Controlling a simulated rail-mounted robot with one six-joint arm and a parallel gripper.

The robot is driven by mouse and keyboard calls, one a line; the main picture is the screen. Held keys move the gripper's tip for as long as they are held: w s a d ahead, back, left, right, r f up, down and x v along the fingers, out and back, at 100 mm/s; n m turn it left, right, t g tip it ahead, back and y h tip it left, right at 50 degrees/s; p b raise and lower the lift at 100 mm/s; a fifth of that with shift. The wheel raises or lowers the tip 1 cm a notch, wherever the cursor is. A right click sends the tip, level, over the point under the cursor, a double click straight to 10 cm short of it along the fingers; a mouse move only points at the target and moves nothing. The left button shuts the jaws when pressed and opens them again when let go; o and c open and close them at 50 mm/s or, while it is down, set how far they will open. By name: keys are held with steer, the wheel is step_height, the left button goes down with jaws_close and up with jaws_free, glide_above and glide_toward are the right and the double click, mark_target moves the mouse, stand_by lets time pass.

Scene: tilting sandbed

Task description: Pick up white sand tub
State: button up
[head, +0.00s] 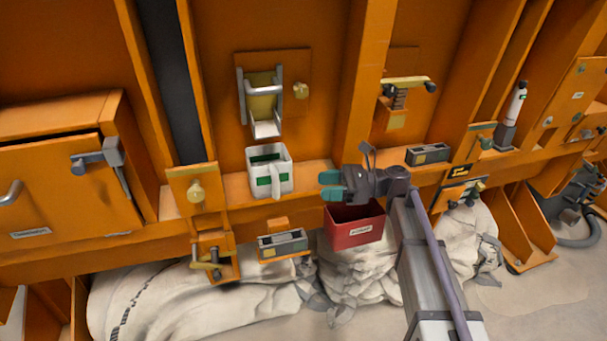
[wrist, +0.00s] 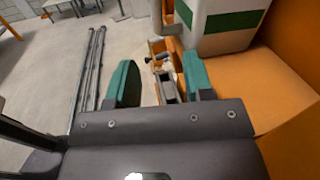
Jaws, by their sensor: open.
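The white sand tub (head: 279,172) stands upright on the orange ledge in the head view. It has green panels and a white handle on its front. In the wrist view part of the tub (wrist: 222,38) shows at the upper right, beyond the right finger. My gripper (head: 331,186) is to the right of the tub in the head view, apart from it, with green fingertips pointing left towards it. In the wrist view my gripper's (wrist: 160,85) two green fingers are spread, with nothing held between them.
A red bin (head: 354,229) hangs just below my gripper. A chute (head: 264,105) with grey side rails is on the wall above the tub. A grey-topped box (head: 283,242) sits below the ledge, and another (head: 428,154) stands to the right. Pale sacks (head: 180,285) lie underneath.

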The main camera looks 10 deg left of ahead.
mark_target(279, 196)
steer(key=shift+m, duration=0.6)
steer(key=x, duration=1.2)
steer(key=shift+s+r, duration=0.15)
steer(key=shift+s, duration=0.05)
jaws_close()
